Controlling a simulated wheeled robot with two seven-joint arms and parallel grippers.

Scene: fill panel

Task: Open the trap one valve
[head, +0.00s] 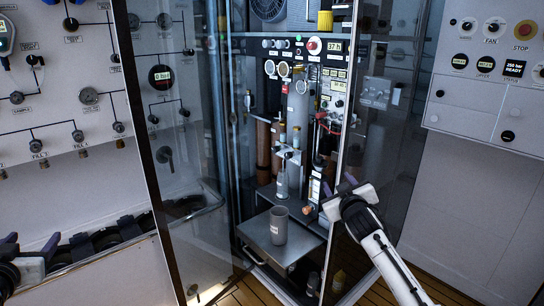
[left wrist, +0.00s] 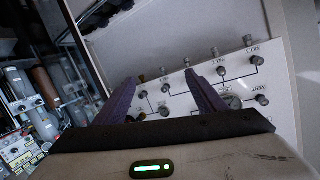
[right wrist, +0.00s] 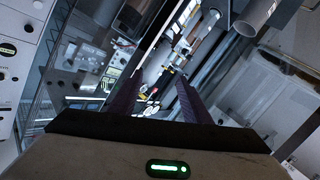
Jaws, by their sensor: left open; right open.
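The tall glass-doored cabinet (head: 276,202) stands open in the middle of the head view, with pipes, cylinders and small valves inside. I cannot tell which fitting is the trap one valve, as the labels are too small to read. A copper-coloured knob (head: 307,210) sits low on the right inside. My right gripper (head: 338,186) is open and empty at the cabinet's right front edge; the right wrist view (right wrist: 158,82) shows its fingers apart, aimed at the fittings. My left gripper (head: 30,246) is open and empty at the far lower left; its fingers (left wrist: 160,80) face a valve panel.
A grey cup (head: 279,225) stands on a metal shelf (head: 262,240) low in the cabinet. Glass door panels flank the opening. A white panel (head: 65,90) with valves and gauges is at left. A control panel (head: 490,70) is at right. Wooden floor shows below.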

